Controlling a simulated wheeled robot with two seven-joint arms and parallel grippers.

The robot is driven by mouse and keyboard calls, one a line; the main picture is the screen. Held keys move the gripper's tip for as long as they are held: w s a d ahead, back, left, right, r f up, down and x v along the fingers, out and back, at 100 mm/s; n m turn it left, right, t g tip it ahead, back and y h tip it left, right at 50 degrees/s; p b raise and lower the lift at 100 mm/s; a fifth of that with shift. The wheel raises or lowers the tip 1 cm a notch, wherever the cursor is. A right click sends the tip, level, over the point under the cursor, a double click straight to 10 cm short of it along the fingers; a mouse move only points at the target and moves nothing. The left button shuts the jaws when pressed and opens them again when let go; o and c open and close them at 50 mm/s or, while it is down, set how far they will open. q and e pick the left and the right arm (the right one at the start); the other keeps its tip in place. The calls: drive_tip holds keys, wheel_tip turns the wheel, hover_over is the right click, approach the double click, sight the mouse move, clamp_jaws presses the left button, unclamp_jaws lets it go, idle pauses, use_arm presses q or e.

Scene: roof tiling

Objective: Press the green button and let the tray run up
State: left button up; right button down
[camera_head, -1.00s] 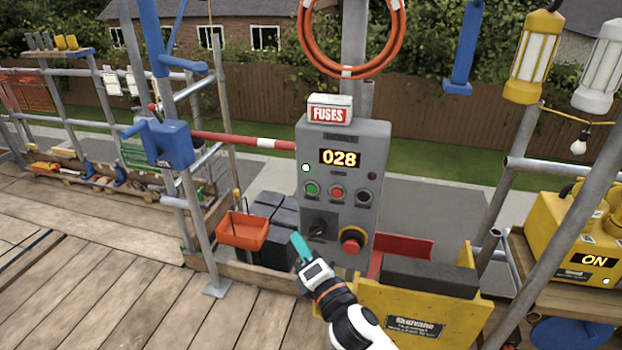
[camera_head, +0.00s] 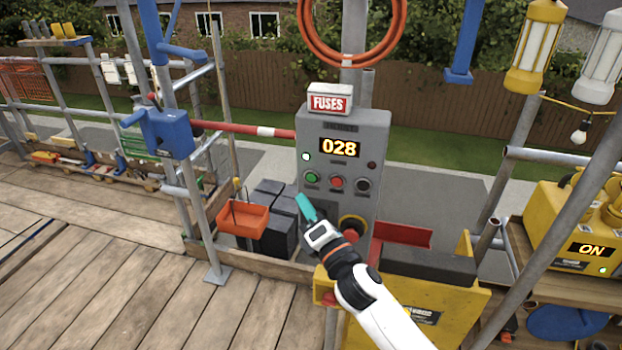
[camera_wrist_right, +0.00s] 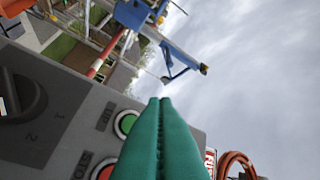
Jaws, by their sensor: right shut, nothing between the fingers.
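The grey control box (camera_head: 320,215) stands upright with a lit display (camera_head: 340,148) reading 028. Its green button (camera_head: 312,178) sits left of a red one (camera_head: 337,182). My right gripper (camera_head: 302,198), with teal fingers, is shut and empty just below the green button. In the right wrist view, the shut fingertips (camera_wrist_right: 160,101) overlap the view close beside the green button (camera_wrist_right: 126,123), marked UP; contact cannot be told. A yellow carrier (camera_head: 455,310) with a dark slab stands at lower right; whether it is the tray is unclear. My left gripper is out of view.
A red mushroom button (camera_head: 350,236) is low on the box, partly behind my right arm. A rotary knob (camera_wrist_right: 22,98) shows in the wrist view. An orange bin (camera_head: 243,220) hangs left of the box. A yellow unit (camera_head: 580,225) reading ON stands right. Scaffold poles flank the box.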

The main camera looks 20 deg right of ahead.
sight(311, 178)
drive_tip(key=shift+w+d, duration=0.65)
drive_tip(key=shift+w, duration=0.3)
drive_tip(key=shift+w+d, duration=0.6)
drive_tip(key=shift+w, duration=0.3)
drive_tip(key=shift+w+d, duration=0.1)
drive_tip(key=shift+w, duration=0.05)
idle(0.6)
drive_tip(key=shift+w+d, duration=0.15)
drive_tip(key=shift+w, duration=0.05)
